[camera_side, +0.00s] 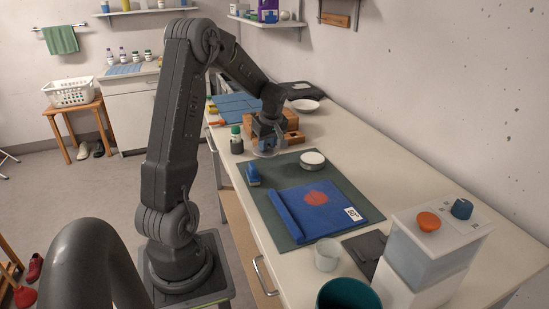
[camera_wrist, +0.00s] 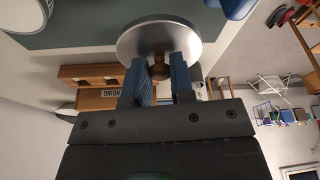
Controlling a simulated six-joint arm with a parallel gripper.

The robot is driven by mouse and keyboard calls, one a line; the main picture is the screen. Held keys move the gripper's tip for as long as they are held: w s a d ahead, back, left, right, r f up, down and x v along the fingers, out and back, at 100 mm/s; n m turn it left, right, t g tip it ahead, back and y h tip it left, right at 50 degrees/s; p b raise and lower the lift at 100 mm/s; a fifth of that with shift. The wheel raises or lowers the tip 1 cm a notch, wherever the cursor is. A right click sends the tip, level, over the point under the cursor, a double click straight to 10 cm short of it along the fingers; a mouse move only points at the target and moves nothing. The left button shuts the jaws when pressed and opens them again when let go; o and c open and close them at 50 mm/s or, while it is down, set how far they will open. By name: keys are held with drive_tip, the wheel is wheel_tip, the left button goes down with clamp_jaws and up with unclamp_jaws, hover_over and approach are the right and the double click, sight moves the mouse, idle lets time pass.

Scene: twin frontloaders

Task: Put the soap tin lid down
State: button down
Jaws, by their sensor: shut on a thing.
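My gripper (camera_side: 266,140) is above the far left end of the green mat (camera_side: 283,240). In the wrist view its blue fingers (camera_wrist: 162,76) are shut on the brown knob (camera_wrist: 160,69) of a round silver lid (camera_wrist: 158,37). In the side view the lid (camera_side: 266,154) shows only partly under the gripper; I cannot tell whether it touches the surface below. A round, pale-topped tin (camera_side: 312,161) stands on the mat, to the right of and apart from the lid. Part of a round container (camera_wrist: 22,8) shows at the wrist view's top left.
A small blue object (camera_side: 253,174) lies near the mat's left edge, close to the lid. A folded blue cloth (camera_side: 318,208) covers the mat's middle. A dark bottle with a green cap (camera_side: 236,140) and wooden boxes (camera_side: 291,128) stand near the gripper. The counter right of the tin is clear.

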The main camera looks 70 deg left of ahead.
sight(276, 151)
drive_tip(key=shift+w+d+f, duration=0.2)
drive_tip(key=shift+w+f, duration=0.2)
drive_tip(key=shift+w, duration=0.2)
drive_tip(key=shift+w+d+f, duration=0.15)
drive_tip(key=shift+w+f, duration=0.25)
drive_tip(key=shift+w, duration=0.2)
drive_tip(key=shift+f, duration=1.95)
drive_tip(key=shift+f, duration=0.1)
drive_tip(key=c, duration=1)
unclamp_jaws()
